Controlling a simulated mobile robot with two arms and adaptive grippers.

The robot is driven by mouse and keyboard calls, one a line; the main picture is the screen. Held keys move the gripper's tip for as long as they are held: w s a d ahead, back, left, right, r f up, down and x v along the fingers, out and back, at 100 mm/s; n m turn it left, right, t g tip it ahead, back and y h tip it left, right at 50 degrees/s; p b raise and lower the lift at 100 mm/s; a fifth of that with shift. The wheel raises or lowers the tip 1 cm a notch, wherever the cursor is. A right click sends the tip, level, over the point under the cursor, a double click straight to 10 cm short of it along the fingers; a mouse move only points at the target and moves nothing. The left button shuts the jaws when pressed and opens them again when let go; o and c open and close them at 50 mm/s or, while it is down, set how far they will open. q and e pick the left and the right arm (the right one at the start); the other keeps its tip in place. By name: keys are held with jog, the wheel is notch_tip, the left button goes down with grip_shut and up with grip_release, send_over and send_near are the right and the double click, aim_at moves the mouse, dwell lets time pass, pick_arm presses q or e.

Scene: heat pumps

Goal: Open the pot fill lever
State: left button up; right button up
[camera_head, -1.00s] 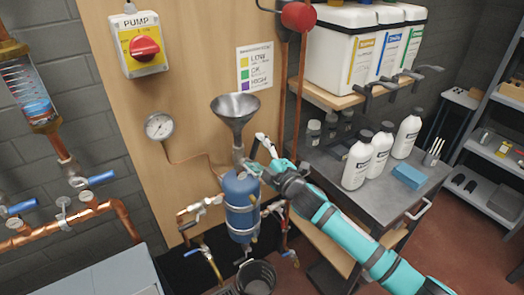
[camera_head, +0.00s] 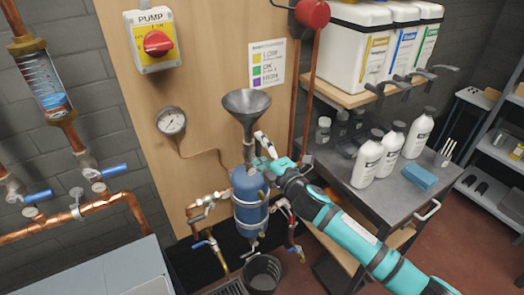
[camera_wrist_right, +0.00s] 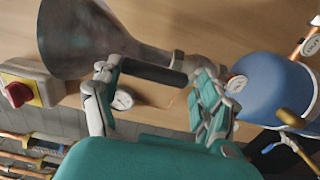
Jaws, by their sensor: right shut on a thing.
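The blue pot (camera_head: 249,205) hangs in front of the wooden panel, with a grey metal funnel (camera_head: 246,104) above it. My right gripper (camera_head: 264,152) is beside the neck between funnel and pot, on its right side. In the right wrist view its two fingers stand either side of a dark, rod-like pot fill lever (camera_wrist_right: 150,72), and it is shut on that lever. The lever lies across the picture, by the funnel (camera_wrist_right: 88,40) and a metal fitting. In the head view my fingers mostly hide the lever. My left gripper is not in view.
A round gauge (camera_head: 171,121) and a red pump switch (camera_head: 157,43) are on the panel. Pipes and small valves surround the pot's lower part. A black bucket (camera_head: 262,274) stands below. A cart (camera_head: 400,195) with white bottles (camera_head: 367,160) is close to my right arm.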

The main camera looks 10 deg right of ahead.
jog(key=shift+w+d+r, duration=0.15)
jog(key=shift+r, duration=0.5)
jog(key=o, duration=1.5)
jog(key=shift+w, duration=0.1)
jog(key=shift+o, duration=0.2)
jog(key=shift+f, duration=0.15)
jog(key=shift+f, duration=0.25)
